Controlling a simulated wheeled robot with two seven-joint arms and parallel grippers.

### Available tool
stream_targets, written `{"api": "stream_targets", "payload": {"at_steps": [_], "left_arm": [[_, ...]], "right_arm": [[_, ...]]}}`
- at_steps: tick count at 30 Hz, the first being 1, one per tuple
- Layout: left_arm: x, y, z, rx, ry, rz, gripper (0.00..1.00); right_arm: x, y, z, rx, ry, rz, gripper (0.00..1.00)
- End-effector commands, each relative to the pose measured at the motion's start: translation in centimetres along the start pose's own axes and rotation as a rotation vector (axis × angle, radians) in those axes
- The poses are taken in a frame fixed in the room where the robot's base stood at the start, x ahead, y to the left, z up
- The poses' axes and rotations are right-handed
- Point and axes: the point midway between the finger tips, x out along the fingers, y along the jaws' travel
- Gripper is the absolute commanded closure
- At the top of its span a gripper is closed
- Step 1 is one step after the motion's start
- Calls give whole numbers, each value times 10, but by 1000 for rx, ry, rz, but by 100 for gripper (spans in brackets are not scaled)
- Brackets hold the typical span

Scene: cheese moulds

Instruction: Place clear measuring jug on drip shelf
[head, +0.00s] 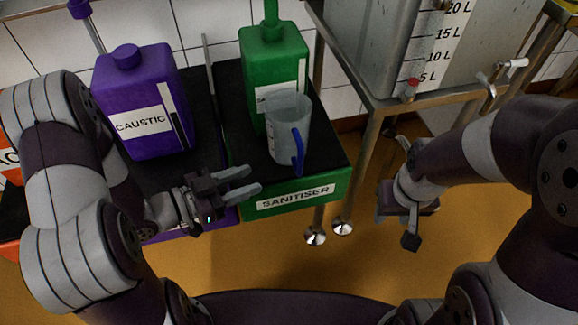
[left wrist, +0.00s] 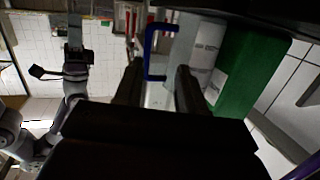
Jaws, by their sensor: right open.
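The clear measuring jug (head: 287,112) with a blue handle (head: 297,150) stands upright on the dark top of the green shelf (head: 330,185) labelled SANITISER, in front of the green canister. My left gripper (head: 254,180) is open and empty, in front and left of the jug, with its fingers pointing right. In the left wrist view the blue handle (left wrist: 149,55) shows beyond and between the two open fingers (left wrist: 158,85), apart from them. My right gripper (head: 398,222) is open and empty, over the floor right of the shelf.
The green canister (head: 262,60) is close behind the jug. A purple CAUSTIC canister (head: 140,100) stands on the shelf to the left. A metal stand (head: 375,100) carries a graduated tank (head: 400,45) at the back right. The floor (head: 290,250) in front is clear.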

Motion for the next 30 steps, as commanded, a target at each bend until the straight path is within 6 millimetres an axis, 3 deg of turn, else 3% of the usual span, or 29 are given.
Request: {"api": "stream_targets", "payload": {"at_steps": [1, 5, 12, 16, 21, 25, 30], "left_arm": [[-1, 7, 12, -13, 60, 20, 60], [6, 17, 3, -25, 139, 56, 60], [57, 20, -6, -22, 139, 58, 60], [72, 20, -9, -23, 138, 56, 60], [104, 20, -10, -22, 141, 57, 60], [119, 20, -16, -24, 138, 54, 60], [121, 19, -19, -26, 138, 50, 60]], "right_arm": [[19, 0, 2, 0, 2, 0, 57], [25, 0, 2, 0, 2, 0, 57], [42, 0, 4, 0, 2, 0, 57], [47, 0, 5, 0, 2, 0, 57], [70, 0, 8, 0, 2, 0, 57], [72, 0, 8, 0, 2, 0, 57], [70, 0, 8, 0, 2, 0, 57]]}}
